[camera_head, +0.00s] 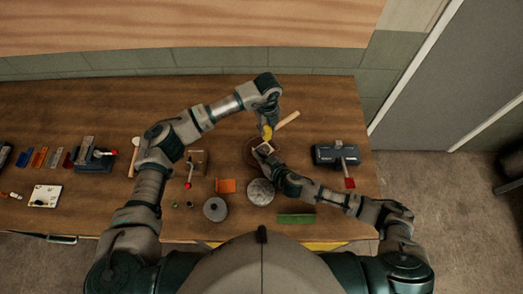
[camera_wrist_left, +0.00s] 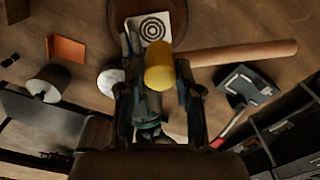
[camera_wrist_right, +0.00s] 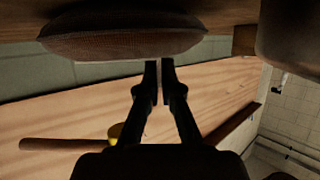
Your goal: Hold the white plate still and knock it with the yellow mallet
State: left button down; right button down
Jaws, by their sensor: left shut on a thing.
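The white plate (camera_head: 264,147) lies on a round brown pad (camera_head: 248,155); its printed dark rings show in the left wrist view (camera_wrist_left: 153,28). My left gripper (camera_head: 267,127) is shut on the yellow mallet, whose yellow head (camera_wrist_left: 160,65) is between its fingers in the left wrist view, near the plate. The mallet's wooden handle (camera_head: 288,121) points up and right. My right gripper (camera_head: 266,157) is at the plate's near edge. In the right wrist view its fingers (camera_wrist_right: 159,68) are close together with a narrow gap; whether they grip the plate cannot be told.
A dark vise-like tool (camera_head: 338,154) stands right. Several tools stand left. The table's right end is close to my right arm.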

jog(key=c, duration=1.2)
grip_release()
jog(key=shift+c, duration=0.2)
jog(key=v, duration=1.2)
jog(key=shift+f, duration=0.15)
